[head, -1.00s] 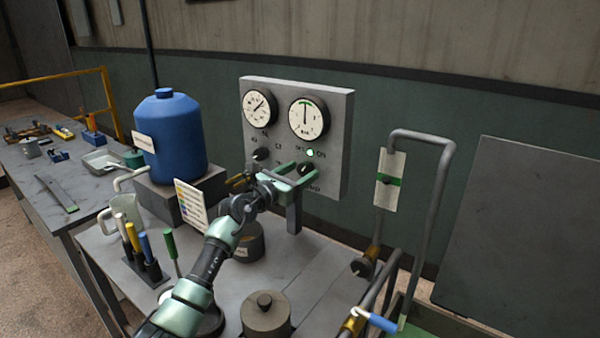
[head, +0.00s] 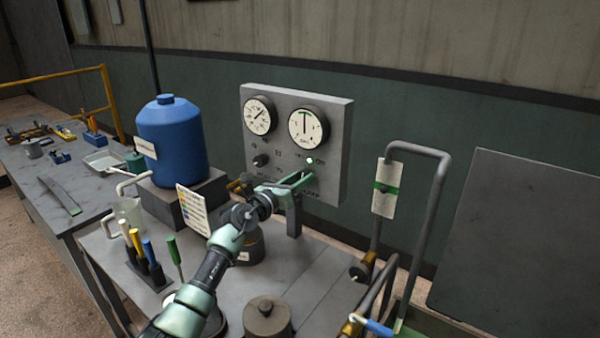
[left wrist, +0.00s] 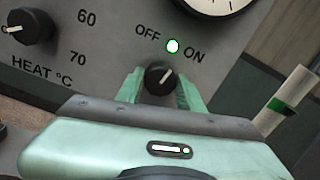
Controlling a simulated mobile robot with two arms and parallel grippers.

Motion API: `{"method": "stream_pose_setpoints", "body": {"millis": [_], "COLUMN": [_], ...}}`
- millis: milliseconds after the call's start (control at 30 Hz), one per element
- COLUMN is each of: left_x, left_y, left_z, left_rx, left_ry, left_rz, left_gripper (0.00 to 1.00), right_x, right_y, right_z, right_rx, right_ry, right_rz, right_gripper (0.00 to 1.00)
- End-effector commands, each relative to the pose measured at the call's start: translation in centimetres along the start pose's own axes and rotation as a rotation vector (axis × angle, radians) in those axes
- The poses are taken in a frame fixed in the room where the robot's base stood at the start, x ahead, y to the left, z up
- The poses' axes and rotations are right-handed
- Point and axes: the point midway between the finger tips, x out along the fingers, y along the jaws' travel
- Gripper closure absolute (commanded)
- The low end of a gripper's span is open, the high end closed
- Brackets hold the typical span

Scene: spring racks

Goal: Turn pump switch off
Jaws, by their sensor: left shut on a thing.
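The pump switch (left wrist: 160,78) is a black round knob with a white pointer line on the grey panel (head: 335,140). In the left wrist view its pointer leans toward the ON label, and the light (left wrist: 172,46) above it glows, white with a green rim. My left gripper (head: 300,182) is at the panel's lower right. In the left wrist view its green fingers stand on either side of the knob, shut on it. The head view hides most of the knob behind the gripper. My right gripper is not in view.
The heat knob (left wrist: 30,25) sits to the left of the switch, with two gauges (head: 308,127) above. A blue tank (head: 172,140) and a label card (head: 193,209) stand left of my arm. A lidded pot (head: 266,317) is on the bench in front.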

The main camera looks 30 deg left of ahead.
Motion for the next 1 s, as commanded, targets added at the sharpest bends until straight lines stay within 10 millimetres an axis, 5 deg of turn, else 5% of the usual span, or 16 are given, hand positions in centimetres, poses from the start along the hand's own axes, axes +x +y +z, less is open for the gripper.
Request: {"method": "stream_pose_setpoints", "body": {"millis": [400,1000], "left_x": [0.0,0.0], "left_y": [-0.1,0.0], "left_z": [0.4,0.1], "left_rx": [-0.392,-0.727], "left_ry": [-0.008,-0.018], "left_rz": [0.002,0.002], "left_gripper": [1.0,1.0], "right_x": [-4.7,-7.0], "right_y": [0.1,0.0], "right_z": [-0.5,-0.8], "right_rx": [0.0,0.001], "right_ry": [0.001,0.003], "right_rz": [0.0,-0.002], "right_gripper": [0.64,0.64]}}
